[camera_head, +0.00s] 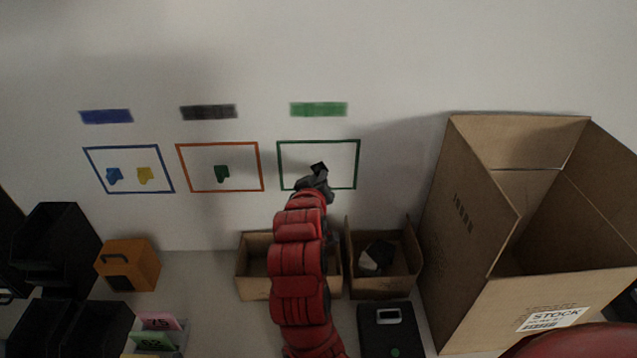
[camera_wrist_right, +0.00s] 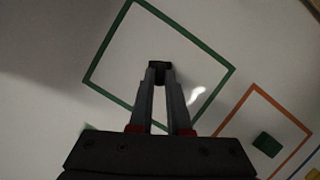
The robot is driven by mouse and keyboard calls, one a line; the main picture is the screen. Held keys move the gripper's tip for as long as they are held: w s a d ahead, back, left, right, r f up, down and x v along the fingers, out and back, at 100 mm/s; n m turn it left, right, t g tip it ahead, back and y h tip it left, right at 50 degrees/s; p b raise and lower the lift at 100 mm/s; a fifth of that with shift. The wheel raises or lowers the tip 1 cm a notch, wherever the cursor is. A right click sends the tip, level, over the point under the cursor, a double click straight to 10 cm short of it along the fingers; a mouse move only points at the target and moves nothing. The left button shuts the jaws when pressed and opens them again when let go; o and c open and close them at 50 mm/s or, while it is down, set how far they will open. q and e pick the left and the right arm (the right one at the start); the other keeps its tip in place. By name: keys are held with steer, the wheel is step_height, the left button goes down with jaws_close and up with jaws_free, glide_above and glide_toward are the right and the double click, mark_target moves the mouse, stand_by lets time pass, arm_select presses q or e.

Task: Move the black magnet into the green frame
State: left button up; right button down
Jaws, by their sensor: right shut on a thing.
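The green frame (camera_head: 358,160) is drawn on the white wall, right of the orange frame. It also shows in the right wrist view (camera_wrist_right: 112,46), tilted. The black magnet (camera_head: 319,168) is between the fingertips of my right gripper (camera_head: 316,178), inside the outline of the green frame as seen from the head. In the right wrist view the black magnet (camera_wrist_right: 159,66) sits at the tips of the right gripper (camera_wrist_right: 160,76), near the frame's middle. I cannot tell whether it touches the wall. My left gripper is not in view.
The orange frame (camera_head: 263,167) holds a green magnet (camera_head: 222,174). The blue frame (camera_head: 129,147) holds a blue magnet (camera_head: 115,176) and a yellow magnet (camera_head: 146,175). Small open cartons stand below; a large open carton (camera_head: 470,220) stands at the right.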

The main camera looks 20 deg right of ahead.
steer(key=c, duration=0.8)
jaws_free()
steer(key=shift+w+f, duration=0.15)
steer(key=shift+o, duration=0.3)
steer(key=o, duration=0.5)
steer(key=s+p, duration=0.2)
steer(key=s+a+p, duration=0.1)
steer(key=s+p, duration=0.1)
steer(key=s, duration=0.1)
steer(key=s+a+p, duration=0.1)
steer(key=s+p, duration=0.1)
steer(key=s, duration=0.1)
